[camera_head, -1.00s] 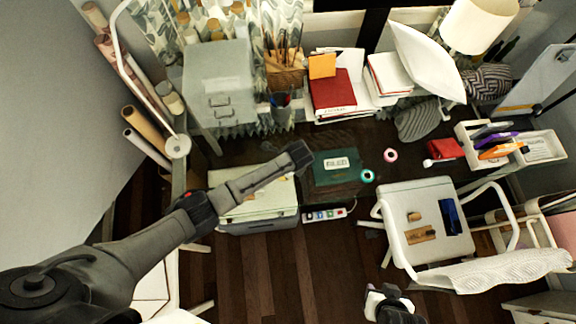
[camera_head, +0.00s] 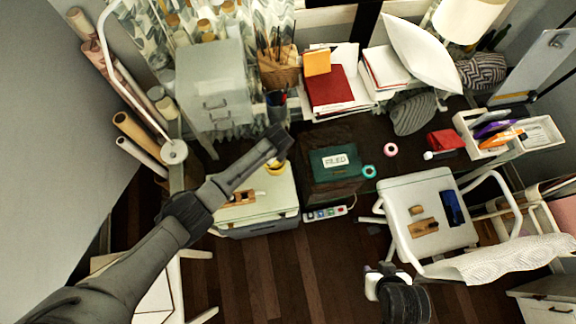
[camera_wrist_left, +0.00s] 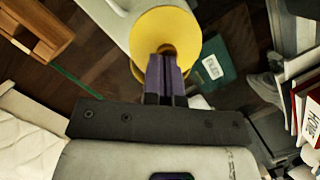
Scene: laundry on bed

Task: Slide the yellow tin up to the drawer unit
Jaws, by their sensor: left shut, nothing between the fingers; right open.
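The grey drawer unit (camera_head: 213,88) stands upright at the back left in the head view, with handles on its front. The yellow tin (camera_head: 275,168) shows partly, under the end of my left arm, above the pale chest top. In the left wrist view the round yellow tin (camera_wrist_left: 167,28) is just beyond my left gripper (camera_wrist_left: 167,58). Its purple fingers are shut and empty, overlapping the tin in the picture; I cannot tell whether they touch it. In the head view the left fingers are hidden. My right gripper (camera_head: 381,272) is open at the bottom, far from the tin.
A pale chest (camera_head: 262,205) carries a wooden piece (camera_head: 240,198). A dark box with a green label panel (camera_head: 335,161) stands to its right. A pen cup (camera_head: 277,104) and a brush holder (camera_head: 279,68) stand right of the drawer unit. A white chair (camera_head: 410,190) is at right.

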